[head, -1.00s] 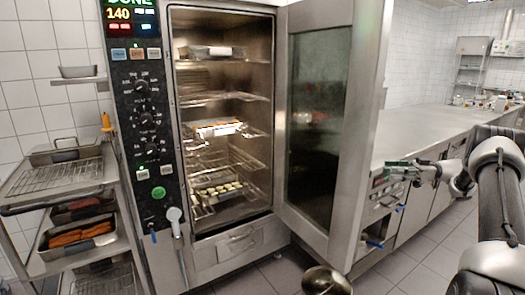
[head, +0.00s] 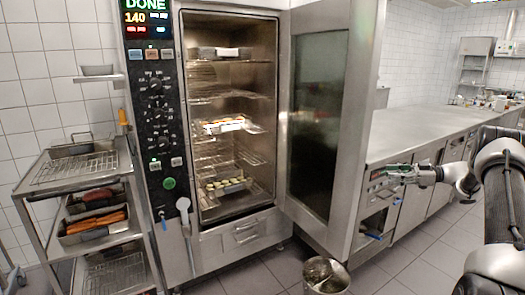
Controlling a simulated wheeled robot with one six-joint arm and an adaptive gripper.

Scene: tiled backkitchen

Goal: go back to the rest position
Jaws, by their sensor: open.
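My gripper (head: 392,174) is at the right of the head view, in front of the drawer fronts below the long steel counter. Its jaws point left and hold nothing that I can see; it is small in the picture. My arm bends in from the right edge. The gripper is apart from the open oven door (head: 318,120) to its left.
The tall oven (head: 232,140) stands open with trays on several racks; its panel reads DONE 140. A steel trolley (head: 45,192) with trays stands left. A metal bin (head: 325,275) stands on the floor below the door. The counter (head: 430,125) is mostly bare near me.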

